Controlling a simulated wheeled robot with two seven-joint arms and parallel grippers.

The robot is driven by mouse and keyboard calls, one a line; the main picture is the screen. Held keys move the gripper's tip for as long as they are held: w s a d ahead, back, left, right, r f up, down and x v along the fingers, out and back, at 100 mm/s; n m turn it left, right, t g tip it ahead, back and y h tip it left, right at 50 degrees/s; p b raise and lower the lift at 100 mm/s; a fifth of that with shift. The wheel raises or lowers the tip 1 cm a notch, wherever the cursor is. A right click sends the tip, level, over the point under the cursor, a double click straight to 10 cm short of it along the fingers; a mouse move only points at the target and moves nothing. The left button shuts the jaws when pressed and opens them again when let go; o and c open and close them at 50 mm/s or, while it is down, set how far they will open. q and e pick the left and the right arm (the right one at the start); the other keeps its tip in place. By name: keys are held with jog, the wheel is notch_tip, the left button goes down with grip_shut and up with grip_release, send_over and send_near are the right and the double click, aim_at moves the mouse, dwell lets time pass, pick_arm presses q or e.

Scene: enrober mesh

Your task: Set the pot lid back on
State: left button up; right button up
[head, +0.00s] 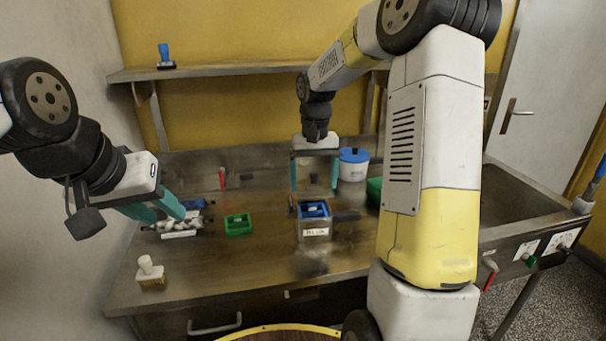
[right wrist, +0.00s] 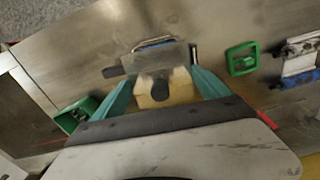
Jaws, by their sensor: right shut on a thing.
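A white pot (head: 352,171) stands at the back of the bench, right of my right gripper. A blue lid (head: 354,154) with a small knob sits on top of it. My right gripper (head: 315,186) points down above the bench, left of the pot, and is shut on a pale block-like thing with a dark round spot (right wrist: 162,89), seen between its fingers in the right wrist view (right wrist: 163,92). I cannot tell exactly what it is. My left gripper (head: 166,214) is open, close to a tray of white pieces at the left.
A labelled metal box (head: 314,229) with blue contents stands just in front of my right gripper. A sink (head: 520,205) is at the right. The front middle of the bench is clear.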

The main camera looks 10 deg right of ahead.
aim_at(314, 205)
jog(key=shift+f, duration=2.6)
jog(key=shift+s+f, duration=0.1)
jog(key=shift+f, duration=0.05)
jog(key=o, duration=1.3)
jog(key=shift+c, duration=0.2)
jog(key=shift+r, duration=3.65)
